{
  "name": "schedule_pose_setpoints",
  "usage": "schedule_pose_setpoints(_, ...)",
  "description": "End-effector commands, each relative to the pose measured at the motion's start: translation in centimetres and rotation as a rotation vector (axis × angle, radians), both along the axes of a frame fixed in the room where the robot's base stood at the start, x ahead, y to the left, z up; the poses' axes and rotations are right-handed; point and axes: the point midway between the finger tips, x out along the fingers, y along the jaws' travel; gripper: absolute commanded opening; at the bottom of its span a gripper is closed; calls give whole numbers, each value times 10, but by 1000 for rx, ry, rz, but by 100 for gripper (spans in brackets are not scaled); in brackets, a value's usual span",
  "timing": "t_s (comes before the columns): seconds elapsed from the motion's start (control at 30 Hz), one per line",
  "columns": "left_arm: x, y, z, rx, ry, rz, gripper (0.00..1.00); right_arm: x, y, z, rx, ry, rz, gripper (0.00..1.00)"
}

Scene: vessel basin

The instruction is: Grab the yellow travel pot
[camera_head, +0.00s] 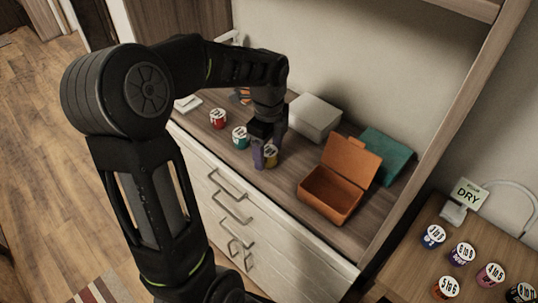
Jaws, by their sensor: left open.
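The yellow travel pot (271,158) stands on the wooden counter near its front edge, partly hidden by my left gripper. My left gripper (270,143) points down at it and is open. One purple-grey finger is in front of the pot's left side; the other is higher, behind it to the right. I cannot tell whether either finger touches the pot. My right gripper is not in view.
A teal pot (240,138) and a red pot (218,118) stand left of the gripper. An open orange box (330,192), a white box (314,118) and a teal box (386,155) lie right.

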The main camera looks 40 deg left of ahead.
Motion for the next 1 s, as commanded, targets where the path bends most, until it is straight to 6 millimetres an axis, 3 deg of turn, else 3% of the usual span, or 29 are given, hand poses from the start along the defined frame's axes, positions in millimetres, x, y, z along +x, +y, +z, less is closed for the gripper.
schedule_pose_setpoints(0.37,0,0,0,0,0,0,67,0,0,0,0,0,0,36)
schedule_pose_setpoints(1.0,0,0,0,0,0,0,14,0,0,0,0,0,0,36)
